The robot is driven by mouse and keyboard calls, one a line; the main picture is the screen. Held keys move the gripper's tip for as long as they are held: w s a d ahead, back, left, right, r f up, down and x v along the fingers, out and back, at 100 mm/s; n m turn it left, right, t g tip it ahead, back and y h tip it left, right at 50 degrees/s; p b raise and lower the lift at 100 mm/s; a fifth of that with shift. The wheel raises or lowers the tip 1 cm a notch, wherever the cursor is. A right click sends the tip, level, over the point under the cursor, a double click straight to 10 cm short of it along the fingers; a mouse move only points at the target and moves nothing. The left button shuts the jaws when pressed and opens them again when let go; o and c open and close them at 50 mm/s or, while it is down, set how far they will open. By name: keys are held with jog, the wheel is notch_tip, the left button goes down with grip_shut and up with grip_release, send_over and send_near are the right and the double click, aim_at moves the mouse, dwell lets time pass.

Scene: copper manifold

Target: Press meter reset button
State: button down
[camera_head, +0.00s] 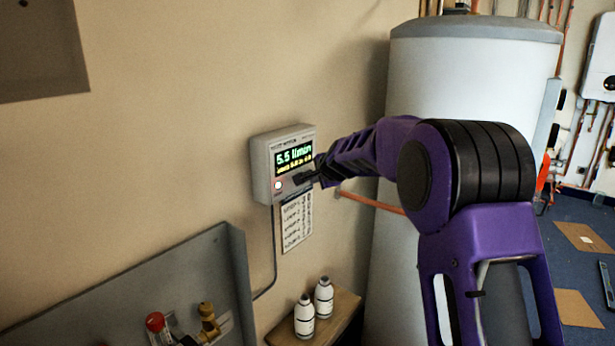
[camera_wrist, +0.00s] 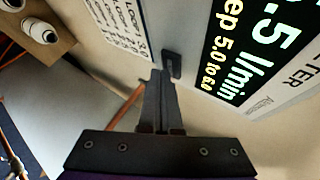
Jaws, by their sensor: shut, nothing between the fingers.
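The meter (camera_head: 262,165) is a grey box on the beige wall. Its dark screen (camera_head: 294,157) reads 5.5 l/min in green, with a smaller yellow line below. A small round pale-lit button with a reddish edge (camera_head: 278,185) is at the lower left of its front face. My gripper (camera_head: 303,178) is shut and empty, at the lower right of the face, to the right of the button. In the wrist view the shut fingers (camera_wrist: 163,75) point towards the meter's face (camera_wrist: 185,55); I cannot tell whether they touch it. The button does not show clearly there.
A printed sheet (camera_head: 297,222) hangs below the meter, with a cable (camera_head: 275,250) beside it. Two white bottles (camera_head: 304,316) stand on a wooden shelf (camera_head: 345,306). A large grey tank (camera_head: 455,75) stands right, behind my arm. A grey panel (camera_head: 190,270) is lower left.

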jog(key=shift+w+a, duration=0.2)
jog(key=shift+a, duration=0.1)
dwell(0.6)
jog(key=shift+f, duration=0.1)
jog(key=shift+s+d+b, duration=0.45)
jog(key=shift+d+b, duration=0.2)
jog(key=shift+b, duration=0.1)
jog(key=s+d+b, duration=0.1)
jog(key=d+b, duration=0.1)
jog(key=s+d+b, duration=0.1)
jog(key=d+b, duration=0.1)
jog(key=shift+s, duration=0.4)
jog(key=shift+d, duration=0.1)
dwell(0.5)
